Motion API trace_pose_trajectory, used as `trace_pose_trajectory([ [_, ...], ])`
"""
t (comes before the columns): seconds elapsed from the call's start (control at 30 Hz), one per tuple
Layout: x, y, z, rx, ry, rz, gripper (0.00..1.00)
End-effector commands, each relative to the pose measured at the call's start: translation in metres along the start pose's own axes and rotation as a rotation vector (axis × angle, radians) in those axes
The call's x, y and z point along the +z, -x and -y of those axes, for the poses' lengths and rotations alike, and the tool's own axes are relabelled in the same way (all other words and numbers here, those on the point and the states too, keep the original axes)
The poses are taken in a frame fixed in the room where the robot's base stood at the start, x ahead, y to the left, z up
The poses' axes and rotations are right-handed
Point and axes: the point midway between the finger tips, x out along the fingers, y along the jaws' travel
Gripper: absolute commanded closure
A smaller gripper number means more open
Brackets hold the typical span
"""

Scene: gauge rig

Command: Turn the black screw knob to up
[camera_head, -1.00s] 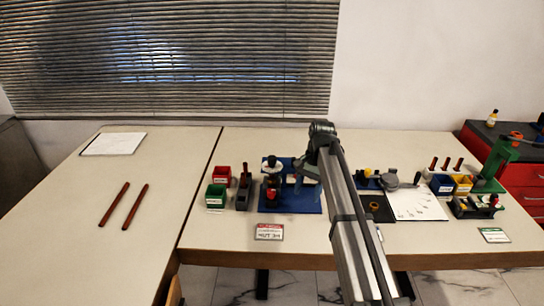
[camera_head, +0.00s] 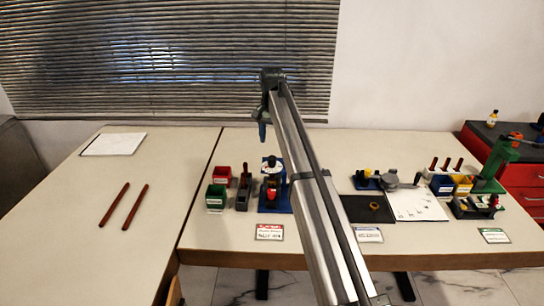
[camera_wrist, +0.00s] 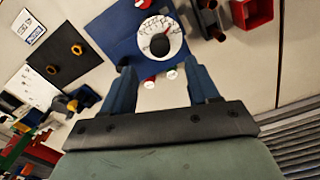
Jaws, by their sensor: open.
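The gauge rig stands on a blue base plate (camera_head: 268,207) left of my arm in the head view. In the wrist view, a white dial (camera_wrist: 174,32) with marks around its rim has a black round knob (camera_wrist: 159,44) at its centre. My arm hides part of the plate.
Red bin (camera_head: 222,174) and green bin (camera_head: 215,196) stand left of the rig.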

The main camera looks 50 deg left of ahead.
Motion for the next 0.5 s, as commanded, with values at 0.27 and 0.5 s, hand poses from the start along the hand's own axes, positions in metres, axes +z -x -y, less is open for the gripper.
trace_pose_trajectory([
  [0.27, 0.001, -0.049, -0.001, 0.001, 0.000, 0.002, 0.40],
  [0.5, 0.000, -0.073, 0.000, 0.000, -0.001, 0.001, 0.40],
])
